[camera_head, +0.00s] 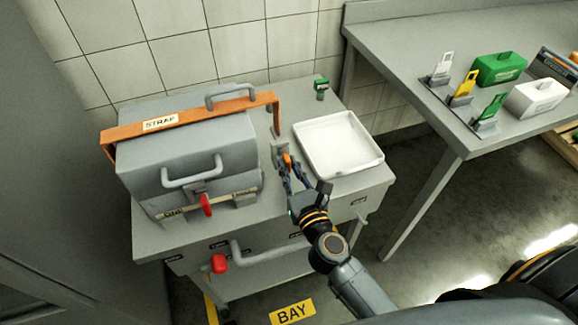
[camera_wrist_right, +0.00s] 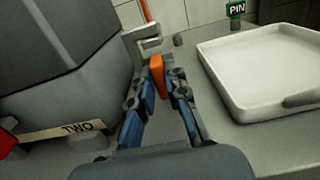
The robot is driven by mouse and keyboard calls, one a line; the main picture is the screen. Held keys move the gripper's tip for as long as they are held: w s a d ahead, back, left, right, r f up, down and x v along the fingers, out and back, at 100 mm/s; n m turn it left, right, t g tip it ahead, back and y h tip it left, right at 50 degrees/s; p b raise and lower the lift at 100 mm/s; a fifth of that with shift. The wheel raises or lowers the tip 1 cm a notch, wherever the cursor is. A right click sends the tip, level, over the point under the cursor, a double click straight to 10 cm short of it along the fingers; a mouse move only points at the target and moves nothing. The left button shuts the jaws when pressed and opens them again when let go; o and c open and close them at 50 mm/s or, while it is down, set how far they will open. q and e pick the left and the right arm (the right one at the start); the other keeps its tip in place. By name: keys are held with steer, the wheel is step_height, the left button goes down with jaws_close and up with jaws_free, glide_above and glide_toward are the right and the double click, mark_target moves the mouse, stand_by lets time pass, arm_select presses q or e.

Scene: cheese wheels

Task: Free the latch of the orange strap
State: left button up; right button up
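The orange strap (camera_head: 187,115), labelled STRAP, runs across the top of a grey lidded case (camera_head: 190,150). Its right end hangs down the case's right side toward a grey latch bracket (camera_head: 279,150), also seen in the right wrist view (camera_wrist_right: 146,42). An orange latch lever (camera_wrist_right: 157,70) stands at the bracket. My right gripper (camera_head: 289,164) is at this lever; in the wrist view its fingertips (camera_wrist_right: 164,82) converge with the lever between them, and it looks shut on it. The exact contact is partly hidden by the fingers. My left gripper is not in view.
A white tray (camera_head: 340,117) lies right of the gripper on the cart top (camera_head: 225,220). A green PIN piece (camera_head: 321,88) stands behind. The case has grey handles and a red front lever (camera_head: 206,205). A side bench (camera_head: 430,60) holds coloured tags and blocks.

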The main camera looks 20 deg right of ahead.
jaws_close()
steer(key=n+p, duration=0.2)
steer(key=n, duration=0.1)
steer(key=shift+a+r+n, duration=0.1)
steer(key=shift+r+n, duration=0.05)
steer(key=shift+n, duration=0.15)
steer(key=n+p, duration=0.3)
steer(key=n, duration=0.2)
steer(key=shift+a, duration=0.1)
steer(key=n+p, duration=0.2)
steer(key=n, duration=0.3)
steer(key=shift+a+f+n+p, duration=0.15)
steer(key=shift+n+p, duration=0.3)
steer(key=shift+n, duration=0.6)
steer(key=shift+d+f+n+p, duration=0.15)
steer(key=shift+n+p, duration=0.3)
steer(key=shift+n, duration=0.6)
steer(key=o, duration=0.7)
jaws_free()
steer(key=shift+a+f, duration=0.1)
